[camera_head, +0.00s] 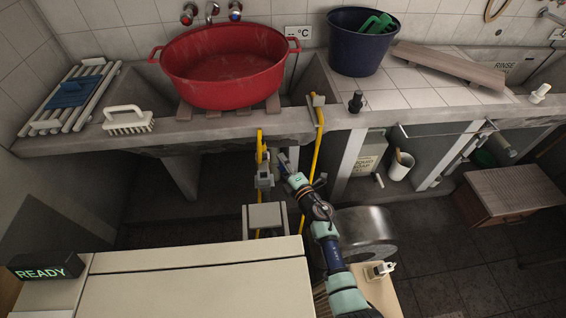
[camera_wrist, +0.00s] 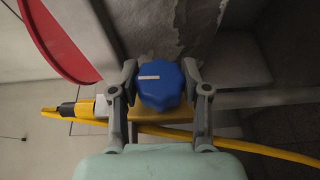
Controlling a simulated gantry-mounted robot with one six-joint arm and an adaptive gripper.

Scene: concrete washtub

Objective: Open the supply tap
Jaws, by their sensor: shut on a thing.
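The supply tap shows in the wrist view as a lobed blue knob (camera_wrist: 158,92) with a white line across its face, lying crosswise in that picture. My gripper (camera_wrist: 160,76) has one finger on each side of the knob and is shut on it. A yellow hose (camera_wrist: 225,142) with a dark and yellow connector runs below the knob. In the head view my gripper (camera_head: 283,160) reaches under the front edge of the concrete washtub (camera_head: 230,127), beside a yellow hose (camera_head: 318,140). The knob is too small or hidden to make out there.
A red basin (camera_head: 225,70) sits on wooden slats over the washtub, with a dark blue bucket (camera_head: 357,45) to its right. A pale machine top (camera_head: 190,285) fills the front, with a lit READY sign (camera_head: 45,268). A metal drum (camera_head: 365,235) stands close right of my arm.

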